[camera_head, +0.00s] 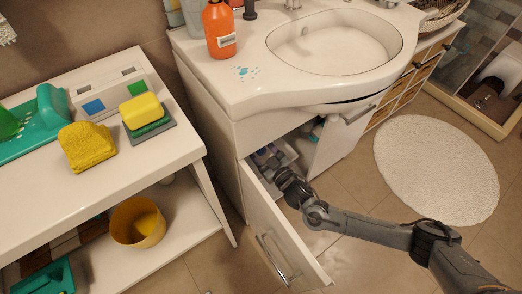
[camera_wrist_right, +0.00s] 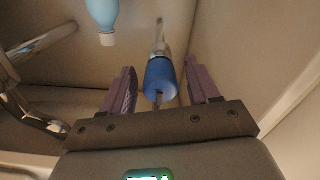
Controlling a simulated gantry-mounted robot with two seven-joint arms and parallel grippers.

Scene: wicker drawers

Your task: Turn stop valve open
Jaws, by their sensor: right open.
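The stop valve shows in the right wrist view as a blue knob (camera_wrist_right: 161,80) on a metal stem inside the sink cabinet. My right gripper (camera_wrist_right: 159,68) is open, with one purple finger on each side of the knob. Small gaps show between the fingers and the knob, and I cannot tell whether they touch. In the head view my right arm reaches from the lower right into the open cabinet, with the right gripper (camera_head: 276,172) at its opening. The knob cannot be made out there. My left gripper is not in view.
The open cabinet door (camera_head: 278,240) stands left of my arm. A light-blue bottle (camera_wrist_right: 103,14) and metal pipes (camera_wrist_right: 45,40) show near the gripper. The sink (camera_head: 335,45) is above. A shelf (camera_head: 165,90) with sponges stands left; a round rug (camera_head: 435,165) lies right.

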